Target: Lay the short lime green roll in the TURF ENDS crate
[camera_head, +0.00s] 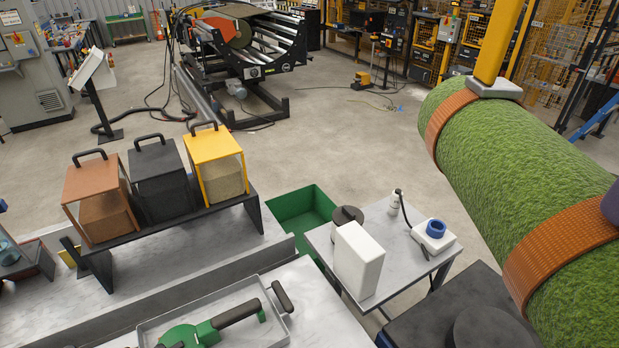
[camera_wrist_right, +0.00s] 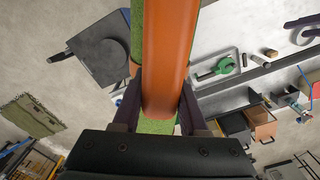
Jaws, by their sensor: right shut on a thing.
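A large green turf roll (camera_head: 530,165) with orange straps fills the right side of the head view, close to the camera. In the right wrist view, my right gripper (camera_wrist_right: 160,108) is shut on an orange band (camera_wrist_right: 170,50), with green turf (camera_wrist_right: 156,126) showing beside and beneath it. A purple piece at the right edge of the head view touches the roll; I cannot tell if it is a fingertip. A green open crate (camera_head: 302,212) stands on the floor at centre; it looks empty and I read no label on it. My left gripper is not in view.
A bench (camera_head: 200,265) holds a rack with three handled boxes and a tray (camera_head: 235,310) with a green tool. A small white table (camera_head: 405,270) carries a white block and bottle beside the crate.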

